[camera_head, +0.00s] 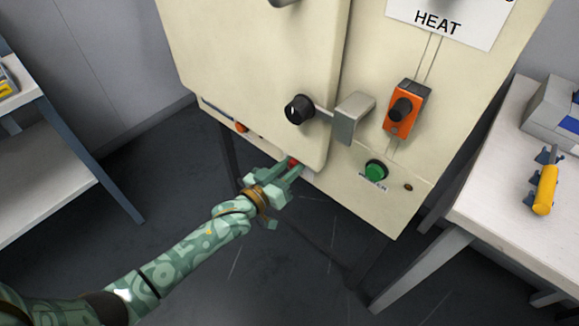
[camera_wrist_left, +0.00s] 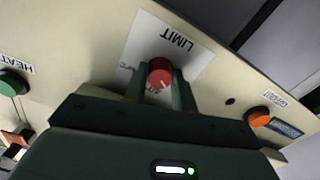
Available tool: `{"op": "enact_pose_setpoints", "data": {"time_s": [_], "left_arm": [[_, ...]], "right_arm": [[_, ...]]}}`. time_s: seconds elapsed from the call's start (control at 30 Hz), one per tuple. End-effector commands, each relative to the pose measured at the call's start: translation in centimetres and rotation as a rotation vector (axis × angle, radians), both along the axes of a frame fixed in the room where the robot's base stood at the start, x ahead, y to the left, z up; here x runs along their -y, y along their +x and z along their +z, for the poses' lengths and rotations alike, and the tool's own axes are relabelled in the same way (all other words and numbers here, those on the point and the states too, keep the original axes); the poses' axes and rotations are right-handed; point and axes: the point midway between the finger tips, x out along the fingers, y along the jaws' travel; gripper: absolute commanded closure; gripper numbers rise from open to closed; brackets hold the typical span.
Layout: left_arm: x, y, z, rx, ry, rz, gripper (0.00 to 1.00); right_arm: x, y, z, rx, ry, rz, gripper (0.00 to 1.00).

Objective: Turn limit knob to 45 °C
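The red limit knob (camera_wrist_left: 160,75) sits on a white plate marked LIMIT (camera_wrist_left: 178,45) on the cream cabinet in the left wrist view. A pale pointer line shows on the knob; part of the plate's scale is hidden behind my fingers, and the numbers cannot be read. My left gripper (camera_wrist_left: 161,90) has one finger on each side of the knob, with no clear gap, and appears shut on it. In the head view my left gripper (camera_head: 291,170) reaches under the door's lower edge, and only a bit of the red knob (camera_head: 293,163) shows. My right gripper is out of view.
The cabinet door (camera_head: 250,70) with a black knob (camera_head: 299,109) and metal latch (camera_head: 348,118) overhangs my left gripper. An orange switch (camera_head: 407,108) and green button (camera_head: 376,170) are to the right. A table (camera_head: 500,165) stands right, a shelf (camera_head: 70,150) left.

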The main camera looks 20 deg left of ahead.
Motion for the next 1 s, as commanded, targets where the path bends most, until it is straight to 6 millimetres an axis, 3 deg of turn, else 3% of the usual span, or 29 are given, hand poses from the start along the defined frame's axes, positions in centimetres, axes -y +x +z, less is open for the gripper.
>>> {"op": "enact_pose_setpoints", "data": {"time_s": [0.47, 1.0], "left_arm": [[0.0, 0.0, 0.1, 0.028, 0.079, 0.000, 0.96], [0.0, -0.1, 0.1, 0.185, 0.513, 0.001, 0.96]], "right_arm": [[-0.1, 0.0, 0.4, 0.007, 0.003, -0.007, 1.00], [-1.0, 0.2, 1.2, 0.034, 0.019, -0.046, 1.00]]}}
